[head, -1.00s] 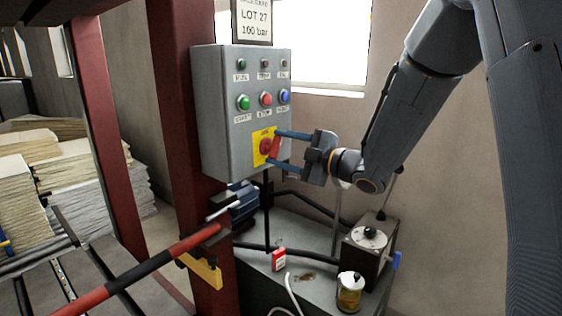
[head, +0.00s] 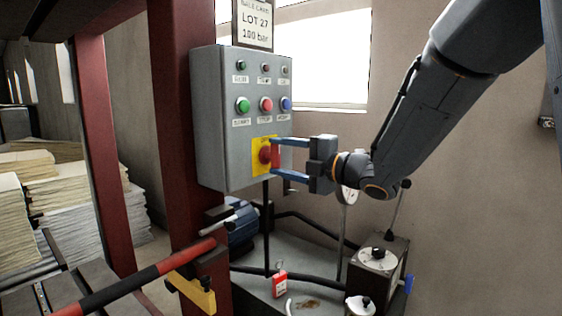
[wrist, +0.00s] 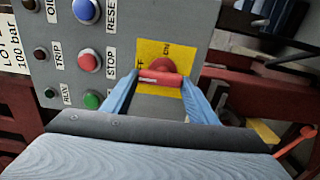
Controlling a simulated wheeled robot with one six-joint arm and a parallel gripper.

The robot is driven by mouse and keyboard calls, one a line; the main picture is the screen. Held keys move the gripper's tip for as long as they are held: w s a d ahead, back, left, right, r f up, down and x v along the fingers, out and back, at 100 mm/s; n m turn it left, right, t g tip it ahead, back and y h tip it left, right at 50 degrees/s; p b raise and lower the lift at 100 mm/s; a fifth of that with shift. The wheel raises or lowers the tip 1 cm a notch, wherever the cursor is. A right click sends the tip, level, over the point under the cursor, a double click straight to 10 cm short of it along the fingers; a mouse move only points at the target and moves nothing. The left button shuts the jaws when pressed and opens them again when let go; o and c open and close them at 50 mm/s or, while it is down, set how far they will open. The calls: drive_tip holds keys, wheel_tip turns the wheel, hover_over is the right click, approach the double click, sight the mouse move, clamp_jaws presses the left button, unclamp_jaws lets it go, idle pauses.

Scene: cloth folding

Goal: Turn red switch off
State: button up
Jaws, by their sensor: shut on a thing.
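The red switch (head: 265,155) is a round knob with a bar handle on a yellow plate (head: 257,169), low on the front of the grey control box (head: 212,120). My gripper (head: 276,159) reaches in from the right, with one blue finger above the handle and one below. It is shut on the red handle. In the wrist view, the red handle (wrist: 160,78) spans crosswise between the fingertips (wrist: 161,84). The yellow plate there carries dark lettering, "ON" and a partly hidden word that looks like "OFF". In the head view the handle stands about upright.
Green (head: 242,105), red (head: 265,104) and blue (head: 286,103) buttons sit above the switch. A red post (head: 180,120) stands left of the box. Below are a red tag-like block (head: 280,284) and a machine with a dial (head: 376,259). Paper stacks (head: 75,207) stand far left.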

drive_tip(key=o, duration=1)
drive_tip(key=shift+o, duration=0.2)
drive_tip(key=shift+d, duration=0.1)
drive_tip(key=v, duration=0.7)
drive_tip(key=shift+s+d+b, duration=0.2)
drive_tip(key=shift+s+b, duration=0.05)
drive_tip(key=shift+b, duration=0.15)
